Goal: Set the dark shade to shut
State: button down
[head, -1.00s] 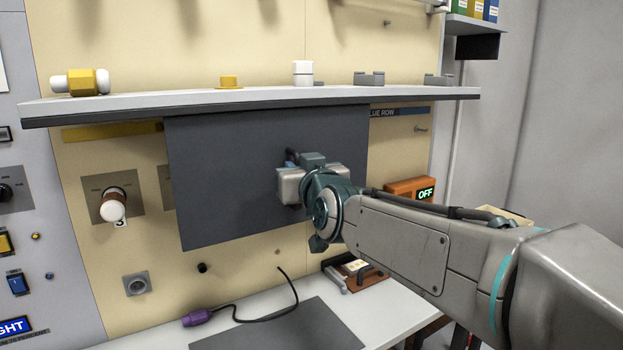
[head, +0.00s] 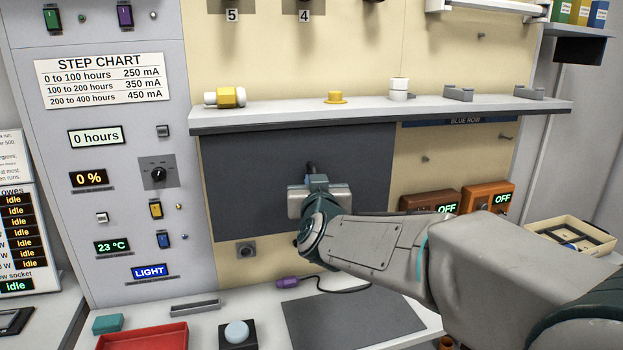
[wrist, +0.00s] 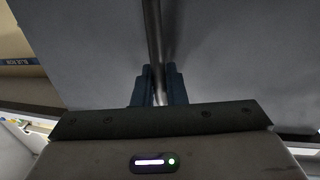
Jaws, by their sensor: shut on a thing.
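The dark shade (head: 250,170) is a flat dark grey panel below the white shelf, hanging in front of the cream board. It looks close to flat against the board; whether its lower edge touches is unclear. My gripper (head: 312,176) is at the middle of the shade's face. In the wrist view its fingers (wrist: 158,88) are shut on the shade's thin grey bar handle (wrist: 153,35), with the shade (wrist: 90,65) filling the view behind. My arm hides the shade's lower right part.
The white shelf (head: 360,113) juts out just above the shade and carries small parts. Two boxes reading OFF, one brown (head: 425,202) and one orange (head: 484,192), stand at right. The bench below holds a dark mat (head: 350,325), a purple plug (head: 288,284) and a red tray (head: 145,338).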

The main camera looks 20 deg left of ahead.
jog(key=shift+s+a+r, duration=0.1)
jog(key=shift+a+r, duration=0.05)
jog(key=c, duration=1.6)
grip_release()
jog(key=shift+a, duration=0.1)
jog(key=b+v, duration=0.1)
jog(key=v, duration=1.2)
jog(key=shift+s+d, duration=0.25)
jog(key=shift+s, duration=0.05)
